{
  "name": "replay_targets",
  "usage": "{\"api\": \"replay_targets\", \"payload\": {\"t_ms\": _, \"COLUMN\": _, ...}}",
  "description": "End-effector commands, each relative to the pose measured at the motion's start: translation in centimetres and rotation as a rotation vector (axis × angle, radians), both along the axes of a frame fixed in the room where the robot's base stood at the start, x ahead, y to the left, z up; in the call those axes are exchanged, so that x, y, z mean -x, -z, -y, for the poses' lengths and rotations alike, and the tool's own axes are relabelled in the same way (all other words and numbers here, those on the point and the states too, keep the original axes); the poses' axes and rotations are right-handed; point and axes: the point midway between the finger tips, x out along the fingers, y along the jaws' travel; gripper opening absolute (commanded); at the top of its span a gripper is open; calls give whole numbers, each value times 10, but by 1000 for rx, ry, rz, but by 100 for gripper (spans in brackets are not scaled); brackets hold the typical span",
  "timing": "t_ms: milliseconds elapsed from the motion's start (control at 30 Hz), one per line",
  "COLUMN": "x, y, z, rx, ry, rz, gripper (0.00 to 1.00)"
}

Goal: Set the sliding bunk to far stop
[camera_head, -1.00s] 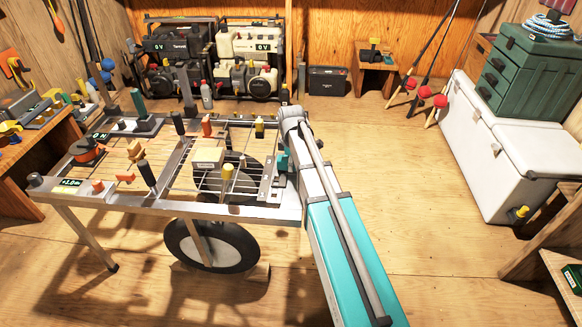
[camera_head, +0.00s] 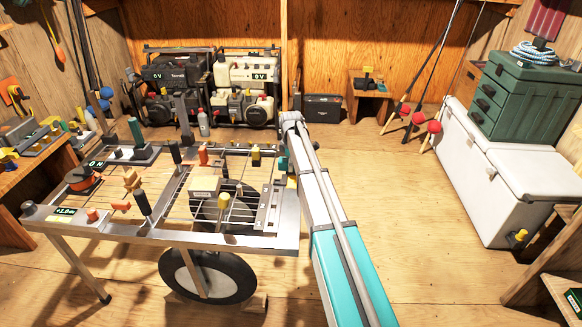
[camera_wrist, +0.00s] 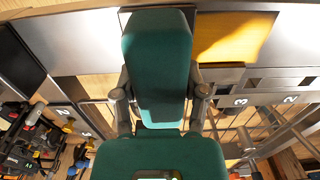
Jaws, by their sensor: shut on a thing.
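In the wrist view, a dark green padded block (camera_wrist: 158,60), which looks like the sliding bunk, stands between the two grey fingers of my gripper (camera_wrist: 160,95). The fingers are shut on its sides. A second green padded surface (camera_wrist: 160,158) fills the bottom centre. Metal plates marked 3 and 2 (camera_wrist: 265,98) lie to the right of the block. In the head view, my arm reaches the right side of the metal trailer frame (camera_head: 180,240); it hides most of my gripper and the block.
A wheel (camera_head: 208,275) stands under the frame. Levers, knobs and a small display (camera_head: 64,211) sit on it. Two engines (camera_head: 215,90) stand at the back wall. A white chest (camera_head: 480,180) with a green box (camera_head: 530,95) stands at right. The floor between is clear.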

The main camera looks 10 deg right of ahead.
Motion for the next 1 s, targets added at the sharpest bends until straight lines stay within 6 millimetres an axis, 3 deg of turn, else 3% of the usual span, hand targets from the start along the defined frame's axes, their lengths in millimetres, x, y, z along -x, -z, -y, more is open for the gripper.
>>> {"api": "replay_targets", "payload": {"t_ms": 133, "x": -6, "y": 0, "z": 2, "rx": 4, "ry": 1, "rz": 11, "gripper": 0}}
{"api": "replay_targets", "payload": {"t_ms": 167, "x": -6, "y": 0, "z": 2, "rx": 5, "ry": 1, "rz": 11, "gripper": 62}}
{"api": "replay_targets", "payload": {"t_ms": 333, "x": -6, "y": 0, "z": 2, "rx": 4, "ry": 1, "rz": 11, "gripper": 91}}
{"api": "replay_targets", "payload": {"t_ms": 767, "x": -2, "y": 0, "z": 1, "rx": 2, "ry": 1, "rz": 7, "gripper": 91}}
{"api": "replay_targets", "payload": {"t_ms": 1000, "x": 9, "y": 0, "z": -3, "rx": 2, "ry": 1, "rz": 7, "gripper": 91}}
